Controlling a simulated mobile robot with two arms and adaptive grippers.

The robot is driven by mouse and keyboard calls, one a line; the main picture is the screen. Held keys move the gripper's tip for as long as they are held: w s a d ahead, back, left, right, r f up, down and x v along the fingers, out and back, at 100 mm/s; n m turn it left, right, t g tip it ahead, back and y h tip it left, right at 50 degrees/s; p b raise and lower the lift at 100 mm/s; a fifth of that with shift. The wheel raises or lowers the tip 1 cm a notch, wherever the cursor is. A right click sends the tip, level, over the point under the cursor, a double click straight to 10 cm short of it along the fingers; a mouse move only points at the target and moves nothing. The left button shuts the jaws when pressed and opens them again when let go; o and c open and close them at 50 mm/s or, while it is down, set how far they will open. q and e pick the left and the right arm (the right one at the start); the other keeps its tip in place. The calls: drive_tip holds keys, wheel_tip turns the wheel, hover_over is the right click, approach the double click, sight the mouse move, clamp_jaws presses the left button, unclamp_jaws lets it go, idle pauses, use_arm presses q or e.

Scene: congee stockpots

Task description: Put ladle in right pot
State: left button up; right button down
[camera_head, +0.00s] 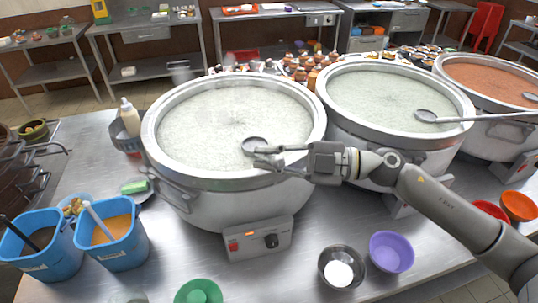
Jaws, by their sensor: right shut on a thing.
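Three big steel stockpots stand in a row. The left pot (225,185) and the middle pot (340,98) hold pale congee; the right pot (500,125) holds orange-red contents. A steel ladle (254,144) has its bowl over the near part of the left pot's congee. My right gripper (268,156) is at the left pot's front rim, shut on this ladle; its fingers hide most of the handle. A second ladle (427,116) lies across the middle pot's right rim, its handle pointing right. A third ladle bowl (530,97) shows in the right pot. My left gripper is not in view.
Blue bins (118,245) stand at the front left. A purple bowl (391,252), a dark metal bowl (328,268) and a green bowl (198,292) sit in front. Orange bowls (519,206) are at the right. Several jars (300,73) stand behind the pots.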

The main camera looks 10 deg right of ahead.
drive_tip(key=shift+f, duration=0.15)
drive_tip(key=c, duration=1.4)
unclamp_jaws()
drive_tip(key=v, duration=1.2)
